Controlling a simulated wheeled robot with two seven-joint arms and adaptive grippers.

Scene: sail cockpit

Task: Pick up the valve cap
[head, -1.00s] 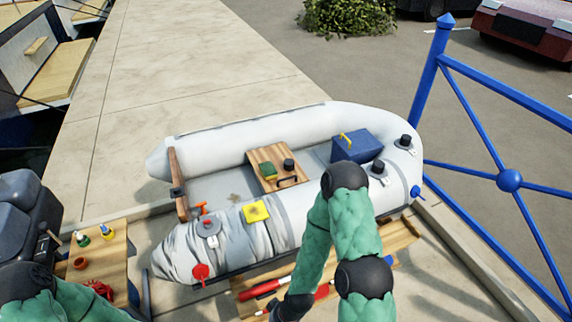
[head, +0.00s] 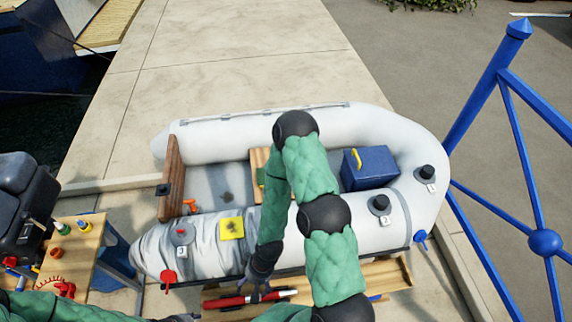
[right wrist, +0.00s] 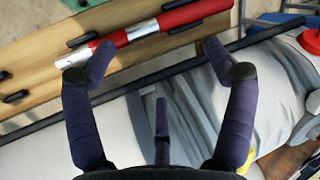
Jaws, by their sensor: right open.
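Black caps marked 1 (head: 426,174) and 2 (head: 380,204) sit on the right end of the grey inflatable boat (head: 225,115). My right gripper (head: 257,289) is open and empty, low at the boat's near side. In the right wrist view, its spread fingers (right wrist: 155,62) are above the near tube and plank edge. My left gripper is out of view below.
A red and white tube (head: 248,298) lies on a wooden plank (head: 385,278) beside the boat. A blue box (head: 369,168) sits inside the boat. A side table (head: 88,245) with bottles stands left. A blue railing (head: 487,88) bounds the right.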

